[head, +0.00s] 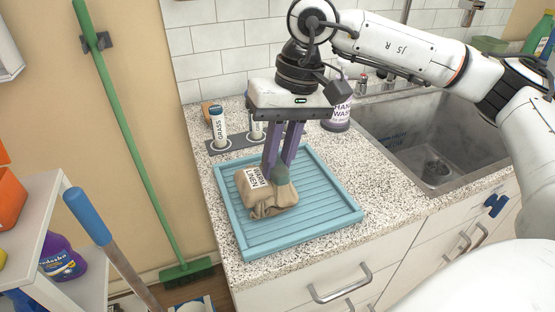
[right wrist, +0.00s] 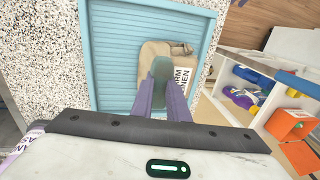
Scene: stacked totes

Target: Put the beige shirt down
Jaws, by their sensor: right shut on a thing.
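The beige shirt (head: 270,202), a folded bundle with a white printed label, is at the blue ribbed tray (head: 318,222) on the counter. My right gripper (head: 275,173) reaches down from above, its purple fingers shut on the shirt's upper edge. The shirt looks to be on or just above the tray floor; I cannot tell which. In the right wrist view the shirt (right wrist: 150,56) shows beyond the grey-green fingertip, which hides part of it, over the blue tray (right wrist: 108,50). My left gripper is not in view.
A sink (head: 425,140) lies right of the tray. A soap bottle (head: 338,112) and a holder with labelled tubes (head: 219,128) stand behind it. A green broom (head: 130,130) leans on the wall at left. A shelf (head: 45,255) with a purple bottle stands at lower left.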

